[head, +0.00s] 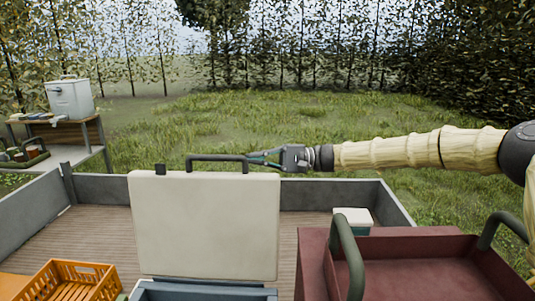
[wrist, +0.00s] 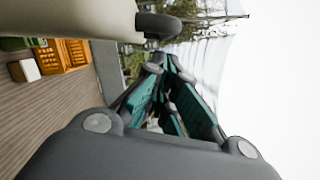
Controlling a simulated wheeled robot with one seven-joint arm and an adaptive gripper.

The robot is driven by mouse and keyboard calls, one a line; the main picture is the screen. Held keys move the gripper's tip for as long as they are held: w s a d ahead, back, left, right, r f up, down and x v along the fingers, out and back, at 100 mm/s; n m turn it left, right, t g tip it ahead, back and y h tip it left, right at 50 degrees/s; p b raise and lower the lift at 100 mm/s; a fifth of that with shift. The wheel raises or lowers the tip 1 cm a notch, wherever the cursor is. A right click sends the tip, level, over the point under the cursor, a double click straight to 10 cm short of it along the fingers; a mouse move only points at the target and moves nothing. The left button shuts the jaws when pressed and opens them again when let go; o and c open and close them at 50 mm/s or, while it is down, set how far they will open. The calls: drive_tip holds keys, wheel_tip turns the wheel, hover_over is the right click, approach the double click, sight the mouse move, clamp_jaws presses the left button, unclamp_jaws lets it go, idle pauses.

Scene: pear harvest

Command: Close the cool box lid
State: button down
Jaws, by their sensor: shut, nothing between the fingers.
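The cool box lid (head: 205,225) is a cream panel standing upright, open, above the blue-grey rim of the cool box (head: 205,293) at the bottom of the head view. A dark handle (head: 215,158) runs along its top edge. My gripper (head: 254,158) is shut and empty, at the right end of the handle; I cannot tell whether it touches. In the wrist view, my gripper's teal fingers (wrist: 165,68) are close to the handle (wrist: 158,27), with the pale lid (wrist: 80,12) at upper left. Most of the cool box body is out of view.
A maroon tray (head: 420,245) with green handles stands at the right, near a small white-topped box (head: 353,218). An orange crate (head: 75,280) is at lower left. Grey side walls (head: 330,193) edge the wooden deck. Behind is open grass; a table with a white container (head: 70,98) stands far left.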

sight(236, 158)
drive_tip(key=p+x, duration=0.1)
drive_tip(key=x, duration=0.3)
drive_tip(key=shift+r+p, duration=0.2)
drive_tip(key=shift+p, duration=0.1)
drive_tip(key=shift+x, duration=0.8)
drive_tip(key=shift+d+f, duration=0.15)
